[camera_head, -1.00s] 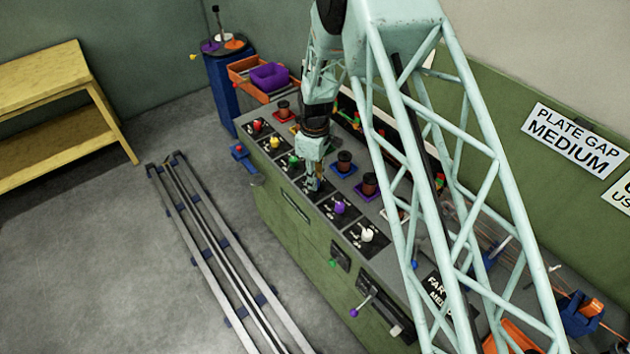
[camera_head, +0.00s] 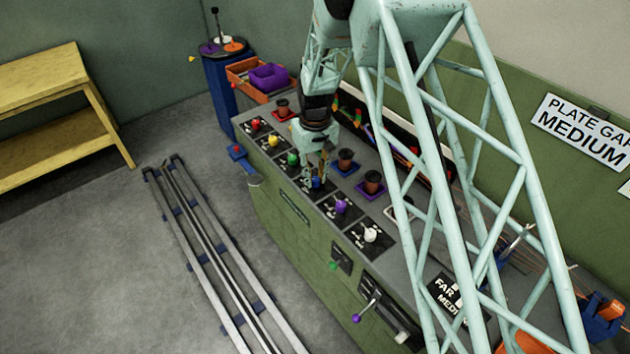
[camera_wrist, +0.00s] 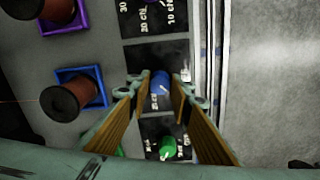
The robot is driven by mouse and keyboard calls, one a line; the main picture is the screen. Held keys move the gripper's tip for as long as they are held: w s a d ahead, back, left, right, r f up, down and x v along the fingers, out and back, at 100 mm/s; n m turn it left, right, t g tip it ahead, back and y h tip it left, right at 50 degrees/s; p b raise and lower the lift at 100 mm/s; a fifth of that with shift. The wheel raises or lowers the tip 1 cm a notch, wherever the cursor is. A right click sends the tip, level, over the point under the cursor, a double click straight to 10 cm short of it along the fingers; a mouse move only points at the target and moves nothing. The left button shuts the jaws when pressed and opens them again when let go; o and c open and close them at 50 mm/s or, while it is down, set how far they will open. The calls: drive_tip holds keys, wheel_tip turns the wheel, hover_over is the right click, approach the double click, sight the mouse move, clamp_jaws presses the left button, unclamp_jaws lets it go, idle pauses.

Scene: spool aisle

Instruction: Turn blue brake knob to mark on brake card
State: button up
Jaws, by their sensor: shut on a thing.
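The blue brake knob (camera_wrist: 160,83) stands on its dark card (camera_wrist: 143,54) in the wrist view, with a pale line on its face. My gripper (camera_wrist: 158,86) has its two fingers on either side of the knob and is shut on it. In the head view my gripper (camera_head: 317,184) points down over the panel, and a little of the blue knob (camera_head: 316,183) shows between the fingers. White marks and text lie around the knob, but the fingers hide part of them. I cannot tell which mark the line meets.
A green knob (camera_wrist: 168,146) stands close on one side; a purple knob (camera_head: 341,206) and a white knob (camera_head: 370,234) stand in the same row. Brown spools (camera_head: 345,158) stand behind the row. A floor rail (camera_head: 215,260) runs in front of the cabinet (camera_head: 300,235).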

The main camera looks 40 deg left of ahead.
sight(315, 179)
drive_tip(key=m+b, duration=0.2)
drive_tip(key=m, duration=0.4)
drive_tip(key=shift+b, duration=0.3)
drive_tip(key=m+b, duration=0.1)
drive_tip(key=m, duration=0.5)
drive_tip(key=shift+b, duration=0.3)
drive_tip(key=o, duration=0.9)
drive_tip(key=shift+r, duration=0.15)
drive_tip(key=shift+r, duration=5.85)
